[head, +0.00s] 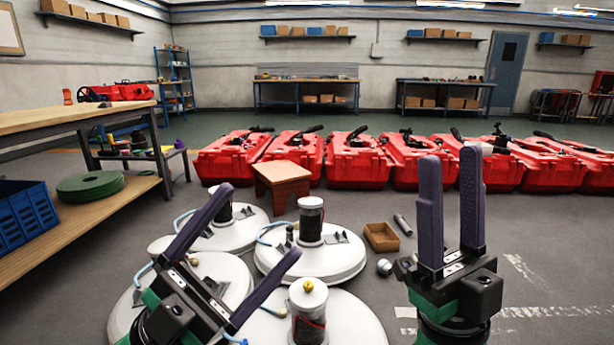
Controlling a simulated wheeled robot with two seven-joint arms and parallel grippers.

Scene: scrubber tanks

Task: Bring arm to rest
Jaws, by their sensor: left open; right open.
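My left gripper (245,232) is at the lower middle left, tilted, with its two purple fingers spread wide and nothing between them. It appears in front of the white round scrubber tanks (338,262). My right gripper (451,170) is at the lower right, pointing up, with its purple fingers apart and nothing between them. The arms behind both grippers are mostly cut off by the bottom edge.
An open cardboard box (381,238) and a grey cylinder (403,225) lie on the floor. A reddish stool (282,180) stands behind the tanks. Red machines (357,160) form a row farther back. A wooden workbench (70,118) is at left. Floor at far right is clear.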

